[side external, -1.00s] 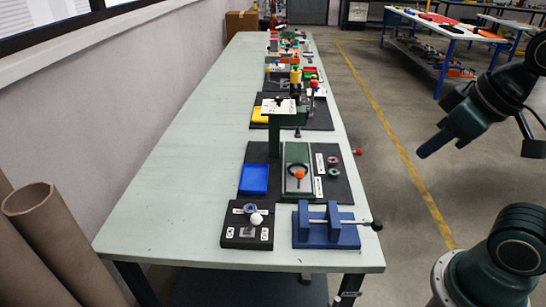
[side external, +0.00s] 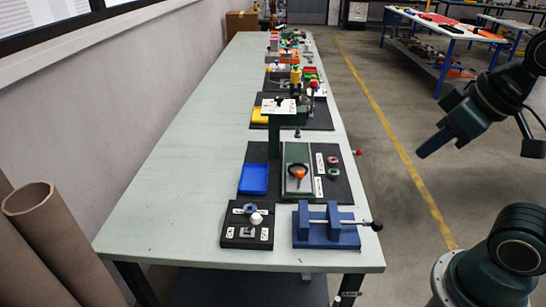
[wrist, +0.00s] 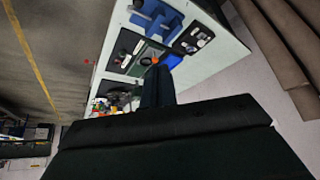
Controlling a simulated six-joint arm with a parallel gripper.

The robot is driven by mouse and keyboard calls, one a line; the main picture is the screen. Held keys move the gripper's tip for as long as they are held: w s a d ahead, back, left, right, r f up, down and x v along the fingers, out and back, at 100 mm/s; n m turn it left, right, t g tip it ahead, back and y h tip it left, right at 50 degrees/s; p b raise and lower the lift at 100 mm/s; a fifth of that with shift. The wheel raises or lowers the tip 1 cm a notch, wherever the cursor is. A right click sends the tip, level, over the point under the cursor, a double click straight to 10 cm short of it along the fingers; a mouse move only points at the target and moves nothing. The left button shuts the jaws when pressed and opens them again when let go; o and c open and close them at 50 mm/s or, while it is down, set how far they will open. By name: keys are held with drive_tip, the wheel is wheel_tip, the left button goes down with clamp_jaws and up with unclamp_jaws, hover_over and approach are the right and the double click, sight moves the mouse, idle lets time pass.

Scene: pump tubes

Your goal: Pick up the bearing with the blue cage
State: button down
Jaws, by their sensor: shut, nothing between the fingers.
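My gripper (side external: 422,154) is shut and empty, in the air to the right of the bench and apart from everything on it. Its dark fingers also show in the wrist view (wrist: 157,85). Two small rings that look like bearings lie on the black board at its right side: an upper reddish one (side external: 332,160) and a lower greenish one (side external: 333,172). Another bluish-grey ring (side external: 250,208) sits on the small black fixture at the front left. The rings are too small here to tell which has a blue cage.
A blue tray (side external: 254,179) lies left of a green plate (side external: 297,184) with an orange knob. A blue clamp fixture (side external: 325,230) stands at the bench's front right. More fixtures line the bench's right side. The left half of the bench (side external: 185,150) is clear.

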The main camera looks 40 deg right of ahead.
drive_tip(key=c, duration=0.9)
unclamp_jaws()
drive_tip(key=m+g, duration=0.6)
drive_tip(key=m, duration=1.2)
hover_over(249, 208)
wheel_tip(249, 208, down, 18)
drive_tip(key=shift+d+f, duration=0.1)
drive_tip(key=shift+f, duration=4.35)
